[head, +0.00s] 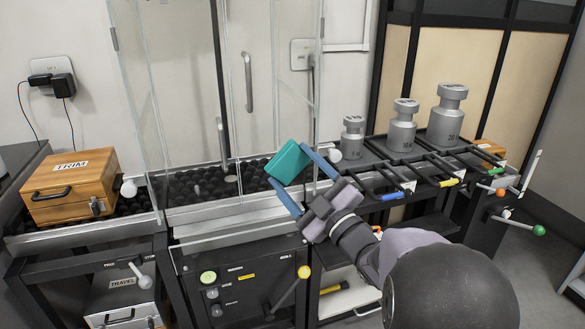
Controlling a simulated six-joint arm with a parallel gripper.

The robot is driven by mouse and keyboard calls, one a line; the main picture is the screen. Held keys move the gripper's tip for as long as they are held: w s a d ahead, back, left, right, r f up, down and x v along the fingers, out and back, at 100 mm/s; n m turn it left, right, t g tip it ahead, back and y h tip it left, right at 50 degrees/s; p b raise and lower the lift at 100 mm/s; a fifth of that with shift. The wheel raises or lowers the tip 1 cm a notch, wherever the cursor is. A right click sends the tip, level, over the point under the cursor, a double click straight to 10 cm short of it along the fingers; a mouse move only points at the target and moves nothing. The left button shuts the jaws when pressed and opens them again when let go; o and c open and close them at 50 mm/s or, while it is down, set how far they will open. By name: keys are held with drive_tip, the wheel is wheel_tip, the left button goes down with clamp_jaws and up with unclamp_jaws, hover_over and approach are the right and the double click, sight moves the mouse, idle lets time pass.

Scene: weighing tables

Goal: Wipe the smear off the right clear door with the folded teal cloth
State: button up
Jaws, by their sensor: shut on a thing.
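My gripper (288,166) is shut on the folded teal cloth (289,160), with a blue finger on either side of it. The cloth is tilted and held in front of the lower right part of the clear enclosure. The right clear door (300,85) appears as a see-through panel above and behind the cloth. I cannot tell whether the cloth touches it. I cannot make out a smear on the glass. Long upright metal handles (248,82) show at the enclosure.
A wooden TRIM box (70,183) stands at the left. Three grey weights (402,126) stand on black racks at the right, with coloured-tipped levers in front. Dark balls fill the enclosure's floor.

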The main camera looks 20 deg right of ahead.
drive_tip(key=shift+s, duration=0.15)
drive_tip(key=shift+s, duration=1.4)
